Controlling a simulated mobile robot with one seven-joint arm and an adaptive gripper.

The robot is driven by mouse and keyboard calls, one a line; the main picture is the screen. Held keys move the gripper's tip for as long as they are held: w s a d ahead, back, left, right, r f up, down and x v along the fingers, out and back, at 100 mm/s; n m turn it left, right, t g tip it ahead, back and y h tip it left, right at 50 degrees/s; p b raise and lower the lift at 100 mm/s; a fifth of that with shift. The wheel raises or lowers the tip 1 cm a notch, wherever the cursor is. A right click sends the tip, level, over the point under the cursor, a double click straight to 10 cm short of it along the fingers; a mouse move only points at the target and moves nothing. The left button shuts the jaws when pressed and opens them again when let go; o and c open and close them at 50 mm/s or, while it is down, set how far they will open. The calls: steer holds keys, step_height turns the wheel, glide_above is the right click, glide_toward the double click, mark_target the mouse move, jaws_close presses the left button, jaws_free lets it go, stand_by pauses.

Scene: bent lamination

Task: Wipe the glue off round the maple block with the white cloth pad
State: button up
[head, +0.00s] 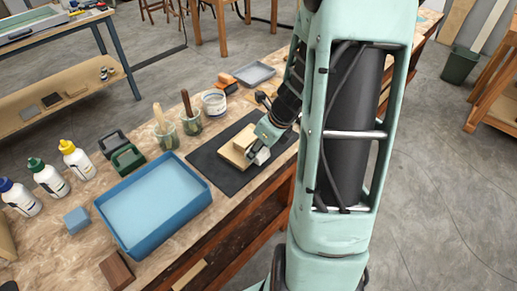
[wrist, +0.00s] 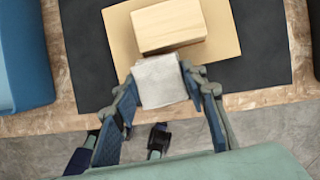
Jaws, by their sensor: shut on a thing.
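The maple block (wrist: 169,25) is a pale wooden block lying on a thin tan board (wrist: 225,38) on a dark mat (wrist: 262,58). In the head view the block (head: 240,142) is partly hidden by my gripper. My gripper (wrist: 159,88) is shut on the white cloth pad (wrist: 159,80). The pad's far edge is at or very near the block's near side, over the board's near edge. I cannot tell whether the pad touches the board. No glue can be made out. In the head view my gripper (head: 262,146) is at the right of the block.
A blue tray (head: 150,205) stands left of the mat (head: 215,174). Brush pots (head: 190,124), a white tub (head: 214,102), a grey tray (head: 254,74) and several glue bottles (head: 76,158) stand on the bench. The bench's front edge is close to the mat.

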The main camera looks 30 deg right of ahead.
steer(key=shift+f, duration=0.3)
steer(key=shift+w+d, duration=0.35)
steer(key=shift+d, duration=0.5)
steer(key=shift+w+d, duration=0.1)
steer(key=shift+w+d, duration=0.25)
steer(key=shift+d, duration=0.4)
steer(key=shift+d, duration=0.1)
steer(key=shift+w+d+p, duration=0.35)
steer(key=shift+d+p, duration=0.15)
steer(key=shift+d, duration=0.1)
steer(key=shift+a, duration=0.15)
